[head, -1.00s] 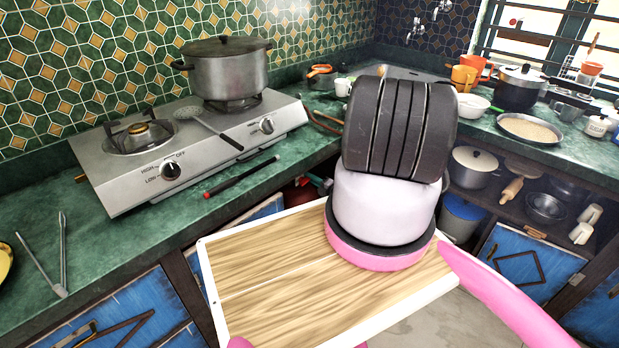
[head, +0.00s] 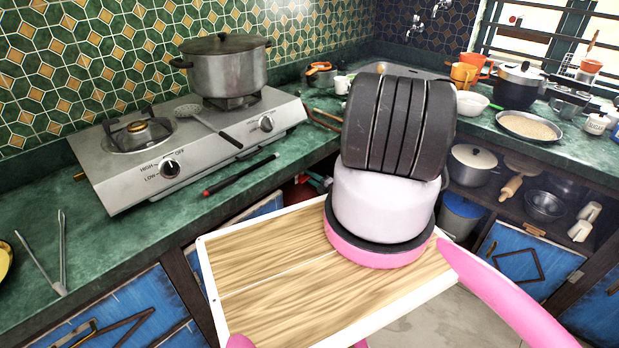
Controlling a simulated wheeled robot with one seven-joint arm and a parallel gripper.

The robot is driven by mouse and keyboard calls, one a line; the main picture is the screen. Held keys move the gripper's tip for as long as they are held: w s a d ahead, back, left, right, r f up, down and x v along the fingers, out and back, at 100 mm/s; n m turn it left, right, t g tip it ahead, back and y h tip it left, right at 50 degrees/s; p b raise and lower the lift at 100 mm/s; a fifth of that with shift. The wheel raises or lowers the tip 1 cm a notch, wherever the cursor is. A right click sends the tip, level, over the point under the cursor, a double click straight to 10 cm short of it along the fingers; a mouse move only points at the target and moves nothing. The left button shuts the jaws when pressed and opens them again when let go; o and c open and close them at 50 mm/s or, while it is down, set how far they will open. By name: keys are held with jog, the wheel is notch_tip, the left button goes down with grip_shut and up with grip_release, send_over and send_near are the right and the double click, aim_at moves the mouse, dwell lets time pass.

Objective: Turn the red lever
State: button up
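A small red part (head: 318,180), which may be the red lever, shows in the gap under the counter, left of my arm. It sits beside a teal part and a dark red rounded shape. It is too small and too shaded to tell its angle. The silver gas hotplate (head: 130,181) stands on the green counter with its left knob (head: 170,168) and right knob (head: 266,124) facing front. My arm links fill the middle of the view, and my gripper does not show.
A lidded pot (head: 226,72) stands on the right burner, and a skimmer (head: 208,124) lies across the hotplate. A black-and-red stick (head: 240,174) lies near the counter's front edge (head: 190,222). Tongs (head: 50,262) lie at left. Shelves with pots are at right.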

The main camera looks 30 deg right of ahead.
dwell(0.3)
jog(key=v, duration=1)
jog(key=shift+s, duration=0.35)
jog(key=shift+d, duration=0.15)
